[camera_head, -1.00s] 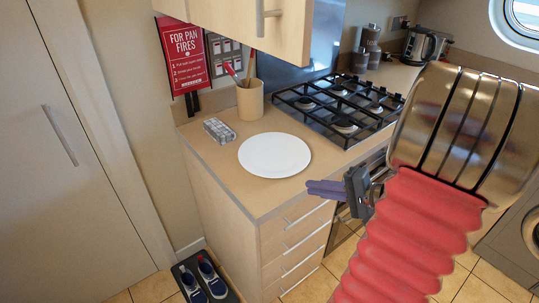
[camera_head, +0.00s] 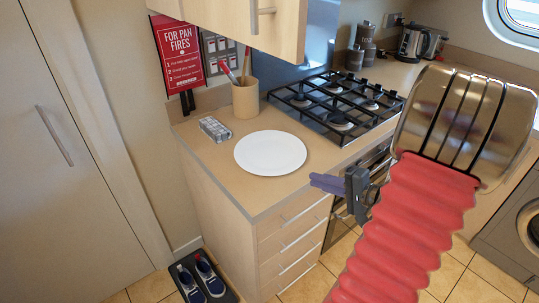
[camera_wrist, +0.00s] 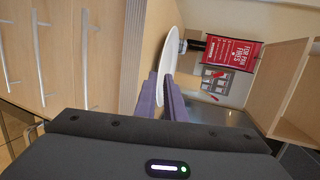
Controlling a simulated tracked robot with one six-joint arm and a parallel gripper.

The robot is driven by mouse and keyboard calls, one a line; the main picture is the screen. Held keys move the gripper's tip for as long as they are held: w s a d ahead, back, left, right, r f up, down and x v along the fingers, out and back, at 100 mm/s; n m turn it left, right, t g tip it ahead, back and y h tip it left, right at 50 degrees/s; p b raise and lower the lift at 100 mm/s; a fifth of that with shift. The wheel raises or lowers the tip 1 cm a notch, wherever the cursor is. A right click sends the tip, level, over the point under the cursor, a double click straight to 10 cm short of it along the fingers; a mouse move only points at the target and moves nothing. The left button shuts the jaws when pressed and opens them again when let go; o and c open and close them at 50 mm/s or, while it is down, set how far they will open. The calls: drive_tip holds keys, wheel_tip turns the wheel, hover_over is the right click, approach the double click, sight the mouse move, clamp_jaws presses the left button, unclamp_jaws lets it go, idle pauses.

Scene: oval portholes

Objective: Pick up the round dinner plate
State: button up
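The round dinner plate (camera_head: 270,153) is white and lies flat on the wooden counter near its front corner. It shows nearly edge-on in the wrist view (camera_wrist: 173,50). My gripper (camera_head: 313,180) has purple fingers pointing left, just off the plate's right front rim and beyond the counter's front edge. In the head view a gap separates the fingertips from the plate. In the wrist view my gripper (camera_wrist: 161,78) has its fingers apart, with the plate's rim showing in line between them. Nothing is held.
The counter (camera_head: 215,160) also carries a glass-like block (camera_head: 214,129), a utensil pot (camera_head: 246,98) and a black gas hob (camera_head: 335,105) behind the plate. A wall cabinet (camera_head: 230,25) hangs above. Drawers (camera_head: 290,240) are below. Shoes (camera_head: 203,278) stand on the floor.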

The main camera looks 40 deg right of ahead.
sight(292, 181)
drive_tip(key=shift+x, duration=2.5)
drive_tip(key=shift+x, duration=2.6)
drive_tip(key=shift+a, duration=0.2)
drive_tip(key=shift+c, duration=0.7)
clamp_jaws()
